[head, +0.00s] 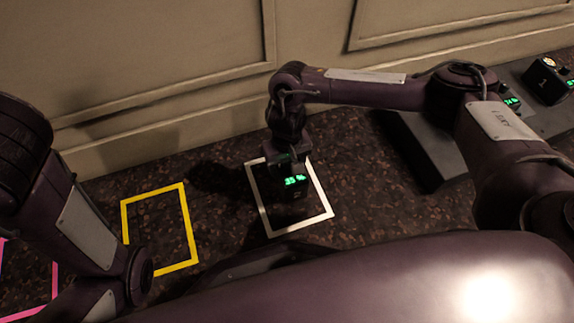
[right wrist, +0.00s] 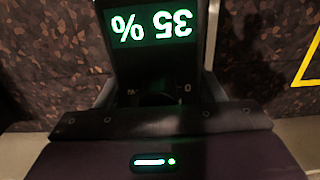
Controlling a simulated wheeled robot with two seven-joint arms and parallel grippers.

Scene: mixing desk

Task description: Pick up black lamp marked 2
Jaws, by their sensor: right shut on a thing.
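My right gripper (head: 285,165) is shut on a black lamp (head: 294,187) with a green display that reads 35 %. The lamp is over the white square outline on the dark speckled surface; I cannot tell whether it touches the surface. In the right wrist view the same lamp (right wrist: 153,60) stands between the jaws, its display upside down. No mark 2 can be read on it. Another black lamp (head: 546,82) with a pale mark stands at the far right. My left arm shows at the left, but its gripper is not in view.
A dark grey platform (head: 425,160) at the right bears the far lamp and another thing with a green display (head: 511,102), partly hidden by my right arm. A yellow outline (head: 188,225) lies left of the white outline (head: 325,200), with a pink outline (head: 55,280) farther left. A panelled wall (head: 150,60) runs behind.

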